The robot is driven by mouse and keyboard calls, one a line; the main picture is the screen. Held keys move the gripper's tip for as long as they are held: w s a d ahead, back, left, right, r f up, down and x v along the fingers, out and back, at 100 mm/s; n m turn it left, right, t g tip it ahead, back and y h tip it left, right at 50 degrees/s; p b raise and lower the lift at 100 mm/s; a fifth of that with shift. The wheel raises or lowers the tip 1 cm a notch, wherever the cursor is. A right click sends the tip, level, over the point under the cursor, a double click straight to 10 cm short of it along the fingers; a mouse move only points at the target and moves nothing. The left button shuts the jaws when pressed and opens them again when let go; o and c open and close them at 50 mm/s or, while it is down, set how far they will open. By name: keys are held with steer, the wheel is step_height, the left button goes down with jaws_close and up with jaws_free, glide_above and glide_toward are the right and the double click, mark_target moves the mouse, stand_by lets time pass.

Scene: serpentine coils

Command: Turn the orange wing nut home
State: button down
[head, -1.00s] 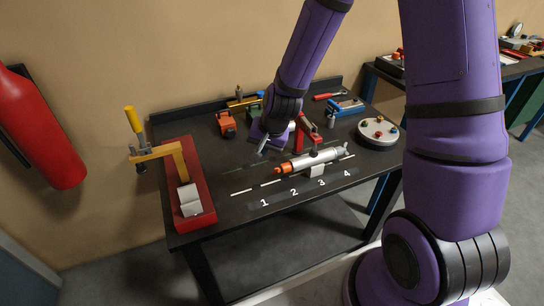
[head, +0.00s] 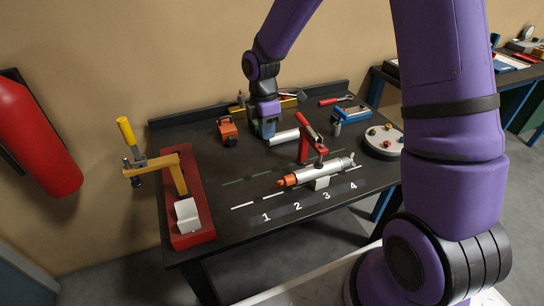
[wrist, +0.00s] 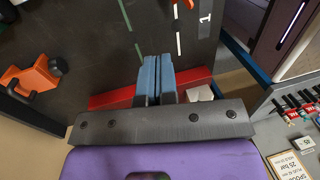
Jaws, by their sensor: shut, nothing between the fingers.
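A silver cylinder (head: 325,170) lies in a light support block near the front of the bench. The orange wing nut (head: 287,181) appears at its left end; its exact seating is too small to tell. An orange-red part also shows at the top edge of the wrist view (wrist: 182,4), partly cut off. My gripper (head: 266,133) points down over the back middle of the bench, behind and left of the cylinder and apart from the nut. In the wrist view its blue fingers (wrist: 156,62) are together with nothing between them.
A red lever clamp (head: 311,150) stands behind the cylinder. A grey cylinder (head: 284,137) lies close to my gripper. An orange block (head: 227,129) is left of it. A red base (head: 193,235) carries a yellow-handled clamp at left. A round plate (head: 378,150) sits right. Bench between base and cylinder is mostly clear.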

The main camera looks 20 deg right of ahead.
mark_target(279, 183)
steer(key=f, duration=0.3)
steer(key=s+f, duration=0.1)
steer(key=f, duration=0.2)
steer(key=s+f, duration=0.1)
steer(key=f, duration=0.3)
steer(key=s, duration=0.1)
steer(key=s+f, duration=0.1)
steer(key=s, duration=0.1)
steer(key=shift+s+f, duration=0.1)
steer(key=shift+s, duration=0.15)
steer(key=shift+w, duration=0.1)
